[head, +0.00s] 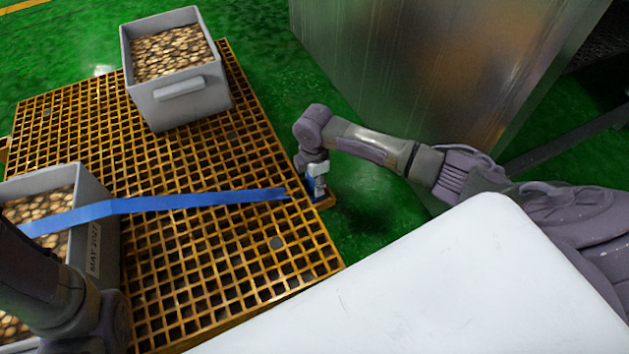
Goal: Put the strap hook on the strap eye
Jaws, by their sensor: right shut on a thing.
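A blue strap (170,203) runs from the left edge, over the near grey box, to the right edge of the orange grating. My right gripper (317,190) points down at that edge, shut at the strap's right end. Blue shows between its fingers, and I take this to be the strap hook (309,186), too small to make out clearly. The strap eye cannot be told apart; a small orange-brown ledge (326,202) sits just below the gripper. My left arm comes in at the lower left, and its gripper is not in view.
A grey box (183,106) of round brown pieces stands on the grating (150,170) at the back. Another box (95,235) stands at the left under the strap. A large metal block (400,60) rises behind my right arm. Green floor lies between.

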